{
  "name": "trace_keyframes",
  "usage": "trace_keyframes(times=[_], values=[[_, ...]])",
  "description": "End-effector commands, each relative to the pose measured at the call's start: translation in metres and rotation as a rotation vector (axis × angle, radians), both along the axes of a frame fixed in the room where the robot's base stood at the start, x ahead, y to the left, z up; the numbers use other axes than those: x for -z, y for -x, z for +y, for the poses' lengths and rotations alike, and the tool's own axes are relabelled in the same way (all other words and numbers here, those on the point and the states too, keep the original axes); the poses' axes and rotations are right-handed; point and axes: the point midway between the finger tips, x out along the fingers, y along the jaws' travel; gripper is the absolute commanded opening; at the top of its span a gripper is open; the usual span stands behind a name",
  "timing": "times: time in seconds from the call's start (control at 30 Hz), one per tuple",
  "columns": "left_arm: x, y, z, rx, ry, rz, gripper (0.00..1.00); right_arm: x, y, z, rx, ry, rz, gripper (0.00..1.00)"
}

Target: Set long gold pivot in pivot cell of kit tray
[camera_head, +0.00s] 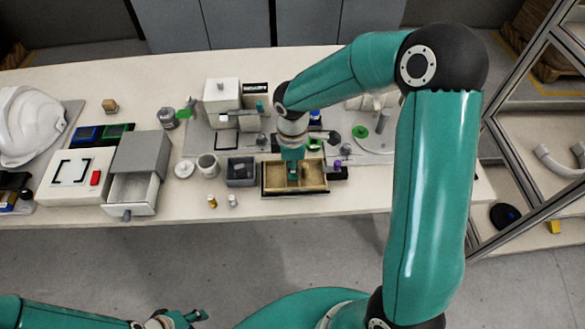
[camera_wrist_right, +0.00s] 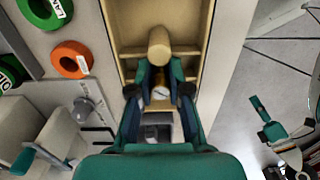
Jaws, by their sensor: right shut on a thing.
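The kit tray (camera_head: 265,192) is a tan, divided tray with a dark rim at the front of the table. It also fills the middle of the right wrist view (camera_wrist_right: 199,20). My right gripper (camera_head: 292,172) points down into it. In the right wrist view my right gripper (camera_wrist_right: 160,82) is shut on a dull gold cylinder, the long gold pivot (camera_wrist_right: 159,42), which sticks out beyond the fingertips. I cannot tell whether the pivot touches the tray floor or which cell it is over. My left gripper (camera_head: 188,317) is open and empty, low at the bottom edge, away from the table.
A dark grey box (camera_head: 240,171), a light cup (camera_head: 208,165) and two small cylinders (camera_head: 222,201) stand left of the tray. An orange ring (camera_wrist_right: 71,60) and green rings (camera_wrist_right: 45,10) lie beside it. A grey drawer unit (camera_head: 139,158) stands further left.

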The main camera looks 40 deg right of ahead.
Motion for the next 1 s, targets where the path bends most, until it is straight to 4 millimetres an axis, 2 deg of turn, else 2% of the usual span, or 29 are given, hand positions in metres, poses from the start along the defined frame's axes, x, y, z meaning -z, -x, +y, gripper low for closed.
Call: trace_keyframes(times=[0.1, 0.47, 0.5, 0.6, 1.0], values=[[0.0, 0.0, 0.0, 0.0, 0.0, 0.0, 0.4, 0.0107, 0.0005, 0.0, 0.001, -0.001, 0.002, 0.0], [0.0037, 0.0, -0.0001, 0.0, 0.0, 0.0, 0.4, 0.0153, -0.0001, 0.0004, 0.0, -0.001, -0.001, 0.0], [0.002, 0.0, 0.0, 0.0, 0.0, 0.0, 0.4, 0.0135, -0.0002, 0.0005, 0.0, -0.001, -0.001, 0.24], [0.0019, 0.0, 0.0, 0.0, 0.0, 0.0, 0.4, 0.0133, -0.0002, 0.0006, -0.001, -0.001, -0.001, 0.4], [-0.0016, -0.0001, 0.0, 0.0, 0.0, 0.0, 0.4, 0.0089, -0.0005, 0.0009, -0.001, -0.001, -0.001, 0.42]])
